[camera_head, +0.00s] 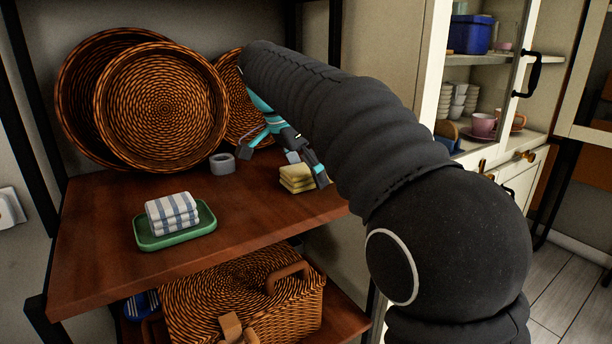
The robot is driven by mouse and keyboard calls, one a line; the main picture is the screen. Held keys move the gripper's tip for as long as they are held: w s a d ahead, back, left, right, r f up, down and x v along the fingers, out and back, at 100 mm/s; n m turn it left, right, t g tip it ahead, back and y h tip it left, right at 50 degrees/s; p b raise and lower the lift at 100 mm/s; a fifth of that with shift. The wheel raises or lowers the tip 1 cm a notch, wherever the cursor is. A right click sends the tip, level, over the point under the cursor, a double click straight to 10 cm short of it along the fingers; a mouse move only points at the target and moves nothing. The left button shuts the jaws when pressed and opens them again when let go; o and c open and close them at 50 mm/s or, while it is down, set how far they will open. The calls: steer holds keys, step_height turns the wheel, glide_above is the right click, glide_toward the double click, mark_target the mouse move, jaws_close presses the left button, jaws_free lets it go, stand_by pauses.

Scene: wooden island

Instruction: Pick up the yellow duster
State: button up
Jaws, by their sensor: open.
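The yellow duster (296,179) is a small folded stack on the wooden shelf (110,221), near its right end. My gripper (284,167) is open, with teal and dark fingers, and reaches down from my black arm. One fingertip is in front of the duster's right side. The other finger hangs to the left of the duster, apart from it in the picture. The fingers partly cover the duster, and I cannot tell whether they touch it.
A striped folded cloth (172,213) lies on a green tray (194,233) at the left front. Round woven baskets (165,107) lean behind. A wicker hamper (240,300) stands below. The middle of the shelf is clear.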

steer(key=c, duration=1.2)
steer(key=shift+c, duration=0.2)
step_height(320, 180, up, 5)
steer(key=shift+f+p, duration=0.2)
steer(key=shift+p, duration=0.55)
steer(key=d+r+p, duration=0.1)
steer(key=d+r, duration=0.6)
steer(key=d, duration=0.4)
steer(key=shift+d, duration=0.35)
steer(key=shift+w, duration=0.1)
